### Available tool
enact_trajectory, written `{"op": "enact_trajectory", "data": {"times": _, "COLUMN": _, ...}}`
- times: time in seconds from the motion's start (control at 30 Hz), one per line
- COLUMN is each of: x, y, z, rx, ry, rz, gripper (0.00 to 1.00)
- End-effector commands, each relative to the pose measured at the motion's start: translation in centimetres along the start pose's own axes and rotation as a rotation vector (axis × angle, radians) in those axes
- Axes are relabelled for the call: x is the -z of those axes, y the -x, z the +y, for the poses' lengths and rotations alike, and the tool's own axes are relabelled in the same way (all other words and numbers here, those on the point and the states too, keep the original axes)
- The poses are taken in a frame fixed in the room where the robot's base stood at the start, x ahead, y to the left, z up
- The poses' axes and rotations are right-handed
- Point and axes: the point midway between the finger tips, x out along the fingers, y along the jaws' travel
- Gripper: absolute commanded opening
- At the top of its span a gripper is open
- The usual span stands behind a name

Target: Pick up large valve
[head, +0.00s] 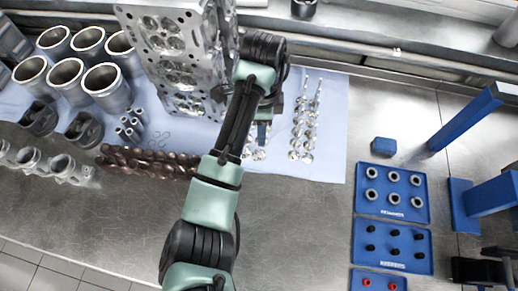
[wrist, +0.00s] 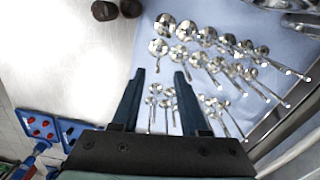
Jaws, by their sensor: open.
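Several shiny valves lie in rows on a pale blue cloth. In the wrist view, larger-headed valves (wrist: 180,53) form two rows beyond my fingertips, stems pointing right and down. Smaller-headed valves (wrist: 152,101) lie nearer, some seen between my fingers and some right of them. My gripper (wrist: 161,74) is open, with nothing held between its fingers. In the head view, valves (head: 308,132) lie in two columns just right of my gripper (head: 262,138). My arm and gripper hide part of the valve group there.
A cylinder head (head: 165,45) stands close left of my arm, with grey cylinder liners (head: 67,75) farther left. A dark camshaft-like part (head: 150,162) lies at the cloth's front edge. Blue trays (head: 361,205) and a blue stand (head: 470,117) are at the right. The front bench is mostly clear.

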Motion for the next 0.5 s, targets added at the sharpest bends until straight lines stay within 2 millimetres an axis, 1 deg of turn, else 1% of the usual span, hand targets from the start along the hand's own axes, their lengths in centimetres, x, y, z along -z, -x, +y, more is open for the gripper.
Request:
{"op": "enact_trajectory", "data": {"times": 0.17, "x": -0.6, "y": -2.3, "z": 0.5, "rx": -0.006, "ry": 0.003, "rz": 0.001, "gripper": 0.44}}
{"op": "enact_trajectory", "data": {"times": 0.3, "x": -0.6, "y": -4.2, "z": 0.5, "rx": -0.003, "ry": 0.000, "rz": 0.000, "gripper": 0.44}}
{"op": "enact_trajectory", "data": {"times": 0.4, "x": -0.6, "y": -4.8, "z": 0.4, "rx": -0.002, "ry": 0.001, "rz": 0.000, "gripper": 0.44}}
{"op": "enact_trajectory", "data": {"times": 0.5, "x": -0.6, "y": -4.9, "z": 0.4, "rx": 0.000, "ry": 0.000, "rz": 0.000, "gripper": 0.44}}
